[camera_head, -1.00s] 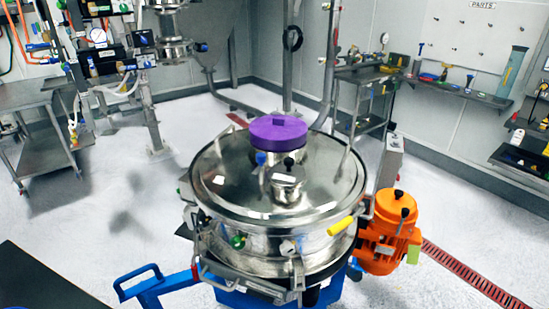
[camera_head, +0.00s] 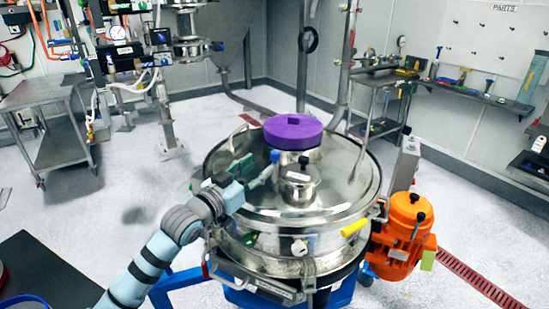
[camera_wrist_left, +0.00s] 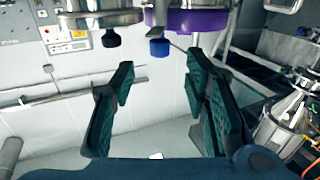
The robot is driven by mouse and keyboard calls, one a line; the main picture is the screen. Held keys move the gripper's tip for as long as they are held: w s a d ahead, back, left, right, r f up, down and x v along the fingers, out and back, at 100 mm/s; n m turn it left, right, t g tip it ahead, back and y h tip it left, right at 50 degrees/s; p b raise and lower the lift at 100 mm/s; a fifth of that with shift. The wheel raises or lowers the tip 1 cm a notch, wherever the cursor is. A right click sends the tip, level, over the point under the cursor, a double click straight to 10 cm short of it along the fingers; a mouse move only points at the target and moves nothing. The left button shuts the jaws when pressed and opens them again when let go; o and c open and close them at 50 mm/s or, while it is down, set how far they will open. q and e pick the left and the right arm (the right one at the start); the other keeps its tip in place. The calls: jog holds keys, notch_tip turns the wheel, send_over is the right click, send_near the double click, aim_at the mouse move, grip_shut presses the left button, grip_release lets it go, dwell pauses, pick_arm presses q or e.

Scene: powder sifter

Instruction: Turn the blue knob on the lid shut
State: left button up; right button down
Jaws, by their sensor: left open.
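The blue knob (camera_head: 275,156) sits on the front left of the short neck under the purple cap, on the steel lid (camera_head: 338,205). In the left wrist view the blue knob (camera_wrist_left: 159,47) hangs near the top, below the purple cap (camera_wrist_left: 197,20), as that picture looks upside down. My left gripper (camera_head: 252,169) is over the left part of the lid, just left of the knob. Its teal fingers (camera_wrist_left: 160,72) are spread apart and empty, with the knob beyond their tips, roughly between them. My right gripper is not in view.
A small steel cap with a black knob (camera_head: 303,162) stands close beside the blue knob. A yellow handle (camera_head: 354,227) and an orange motor (camera_head: 404,230) are on the vessel's right side. A steel cart (camera_head: 55,140) stands at the back left.

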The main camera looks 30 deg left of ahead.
aim_at(272, 157)
pick_arm(q)
jog(key=w, duration=0.5)
jog(key=w+d, duration=0.1)
jog(key=w, duration=0.2)
jog(key=shift+w+d+f, duration=0.1)
jog(key=shift+w, duration=0.25)
grip_shut()
